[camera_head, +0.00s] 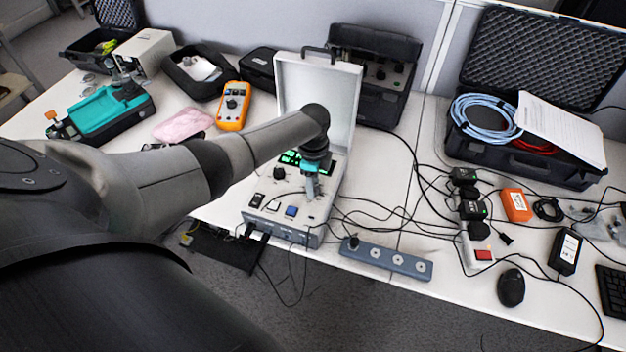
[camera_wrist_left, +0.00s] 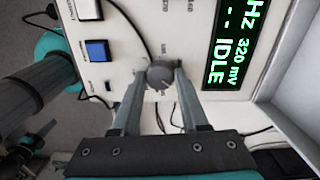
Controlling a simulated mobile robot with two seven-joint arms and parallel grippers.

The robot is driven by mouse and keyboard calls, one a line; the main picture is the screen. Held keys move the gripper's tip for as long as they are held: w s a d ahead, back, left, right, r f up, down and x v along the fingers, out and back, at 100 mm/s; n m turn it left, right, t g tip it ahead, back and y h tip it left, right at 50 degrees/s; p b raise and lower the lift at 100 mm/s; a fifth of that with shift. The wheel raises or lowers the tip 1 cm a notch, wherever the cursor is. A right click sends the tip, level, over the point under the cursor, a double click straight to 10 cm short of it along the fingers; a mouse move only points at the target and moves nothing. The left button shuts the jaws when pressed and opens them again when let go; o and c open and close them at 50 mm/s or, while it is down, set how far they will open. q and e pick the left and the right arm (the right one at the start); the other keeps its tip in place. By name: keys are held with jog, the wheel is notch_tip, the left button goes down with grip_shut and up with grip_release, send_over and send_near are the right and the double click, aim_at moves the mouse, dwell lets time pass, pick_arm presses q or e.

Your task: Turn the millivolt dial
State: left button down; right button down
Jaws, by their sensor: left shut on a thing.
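The calibrator is a white case (camera_head: 262,206) with its lid open upright, standing on the table in the head view. Its green-lit display (camera_wrist_left: 227,45) reads "320 mV" and "IDLE" in the wrist view. My left gripper (camera_head: 311,192) reaches down onto the panel. In the left wrist view, its two fingers are shut on a round grey dial (camera_wrist_left: 160,73), one on each side. The small label by this dial is too small to read. Another black knob (camera_head: 279,173) sits left of the gripper.
A blue button (camera_head: 291,211) and switches lie on the panel near the dial. Cables run right from the case. A grey socket strip (camera_head: 385,257) lies at the table's front edge. An orange multimeter (camera_head: 233,106) and an open black case (camera_head: 520,150) stand farther away.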

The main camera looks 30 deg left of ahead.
pick_arm(q)
jog(key=m, duration=0.4)
jog(key=shift+m+b, duration=0.3)
jog(key=shift+b, duration=0.05)
jog(key=shift+m, duration=1.6)
jog(key=shift+m+b, duration=0.3)
jog(key=shift+c, duration=2.1)
grip_release()
notch_tip(320, 180, up, 15)
jog(key=p, duration=0.3)
jog(key=shift+r, duration=0.15)
